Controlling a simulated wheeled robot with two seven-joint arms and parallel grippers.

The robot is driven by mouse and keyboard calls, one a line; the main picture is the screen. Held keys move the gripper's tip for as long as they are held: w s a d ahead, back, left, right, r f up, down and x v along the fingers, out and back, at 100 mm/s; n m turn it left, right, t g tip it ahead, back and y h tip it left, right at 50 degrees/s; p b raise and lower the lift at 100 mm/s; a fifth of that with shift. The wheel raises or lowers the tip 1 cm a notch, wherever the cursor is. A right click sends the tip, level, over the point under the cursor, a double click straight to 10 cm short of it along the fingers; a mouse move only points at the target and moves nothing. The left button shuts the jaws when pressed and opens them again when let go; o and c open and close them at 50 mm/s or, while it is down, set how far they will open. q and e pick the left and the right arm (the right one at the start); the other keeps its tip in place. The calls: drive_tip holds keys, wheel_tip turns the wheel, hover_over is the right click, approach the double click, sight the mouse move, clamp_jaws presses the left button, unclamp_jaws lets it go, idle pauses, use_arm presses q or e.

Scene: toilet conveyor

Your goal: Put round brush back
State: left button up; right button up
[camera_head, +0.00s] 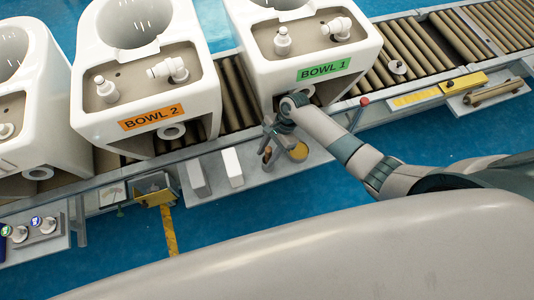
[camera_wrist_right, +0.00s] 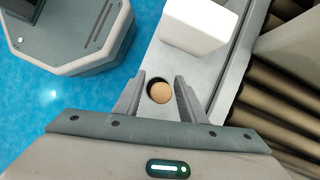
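My right gripper (camera_head: 277,132) is over the small grey shelf in front of the Bowl 1 unit. In the right wrist view its two fingers (camera_wrist_right: 160,77) are apart, with no object clearly held between them. A round tan disc (camera_wrist_right: 159,92) in a dark ring shows on the shelf between the fingers. In the head view a small brown item (camera_head: 267,154) stands just below the gripper, and a yellow round piece (camera_head: 299,152) is beside it to the right. I cannot tell which of these is the round brush. My left gripper is not in view.
White blocks (camera_head: 232,166) stand on the shelf (camera_head: 257,179) left of the gripper. The white Bowl 1 (camera_head: 270,82) and Bowl 2 (camera_head: 110,122) units sit on the roller conveyor (camera_head: 412,50) behind. A red-knobbed lever (camera_head: 362,107) is to the right. Blue floor lies in front.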

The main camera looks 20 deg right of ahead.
sight(271, 148)
drive_tip(key=shift+v, duration=3.95)
